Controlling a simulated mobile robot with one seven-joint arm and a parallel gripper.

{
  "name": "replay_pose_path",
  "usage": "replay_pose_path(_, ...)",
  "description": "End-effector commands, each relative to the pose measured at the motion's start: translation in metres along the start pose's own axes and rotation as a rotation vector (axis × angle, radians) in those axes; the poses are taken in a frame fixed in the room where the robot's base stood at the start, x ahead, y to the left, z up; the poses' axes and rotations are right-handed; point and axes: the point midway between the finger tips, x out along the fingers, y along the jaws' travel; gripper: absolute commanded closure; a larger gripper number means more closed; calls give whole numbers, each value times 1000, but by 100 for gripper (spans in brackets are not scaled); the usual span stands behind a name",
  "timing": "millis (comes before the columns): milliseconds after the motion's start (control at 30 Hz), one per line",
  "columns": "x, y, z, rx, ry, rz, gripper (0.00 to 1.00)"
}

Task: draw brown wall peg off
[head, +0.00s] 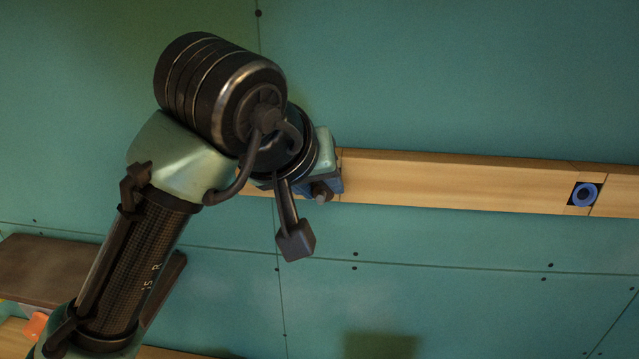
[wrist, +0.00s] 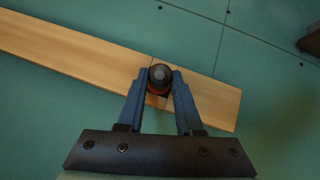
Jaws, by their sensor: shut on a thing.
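The wall peg (wrist: 160,74) shows in the wrist view as a dark round end, brownish to black, with a reddish ring below it. It sits over the wooden rail (wrist: 75,48), near one end of the rail. My gripper (wrist: 161,82) is shut on the peg, with one blue finger on each side. Whether the peg is still seated in the rail cannot be told. In the head view my arm hides the peg, and only part of my gripper (head: 328,178) shows, against the rail (head: 440,180).
A blue round peg or socket (head: 584,194) sits in a dark square in the rail at the right. A dark brown shelf (head: 45,268) is at the lower left, with a small orange thing (head: 35,325) below it. The green wall around the rail is mostly bare.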

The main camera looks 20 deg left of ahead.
Motion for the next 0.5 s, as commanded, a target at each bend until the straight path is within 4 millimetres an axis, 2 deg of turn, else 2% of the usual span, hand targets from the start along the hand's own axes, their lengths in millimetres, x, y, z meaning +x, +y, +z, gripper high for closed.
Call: replay_pose_path(500,-16,0,12,-1,0,1,100)
